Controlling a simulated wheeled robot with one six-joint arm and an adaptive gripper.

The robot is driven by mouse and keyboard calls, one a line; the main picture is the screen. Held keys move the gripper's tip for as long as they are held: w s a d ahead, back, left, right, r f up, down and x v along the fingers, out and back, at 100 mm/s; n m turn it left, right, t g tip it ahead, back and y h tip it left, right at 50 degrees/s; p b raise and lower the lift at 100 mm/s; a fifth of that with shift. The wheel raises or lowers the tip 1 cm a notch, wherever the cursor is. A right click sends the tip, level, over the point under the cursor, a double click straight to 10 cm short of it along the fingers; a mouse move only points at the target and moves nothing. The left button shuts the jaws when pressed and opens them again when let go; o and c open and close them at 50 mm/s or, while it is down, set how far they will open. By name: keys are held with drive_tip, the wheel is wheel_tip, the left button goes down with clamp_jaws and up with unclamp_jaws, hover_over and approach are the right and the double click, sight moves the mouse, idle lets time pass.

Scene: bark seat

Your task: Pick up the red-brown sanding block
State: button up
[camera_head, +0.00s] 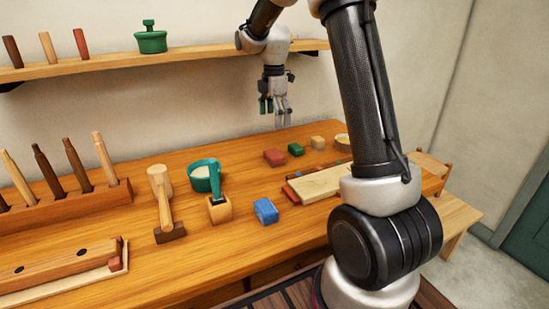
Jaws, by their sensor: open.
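The red-brown sanding block (274,157) lies on the wooden bench (120,270), toward its back.
A blue block (265,210), boards (325,183), a teal pot (203,176) and a mallet (163,205) are nearer. A wall shelf (130,65) runs behind.

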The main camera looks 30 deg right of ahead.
sight(274, 153)
wheel_tip(274, 153, down, 12)
drive_tip(key=shift+f, duration=0.25)
idle(0.3)
drive_tip(key=c, duration=1.1)
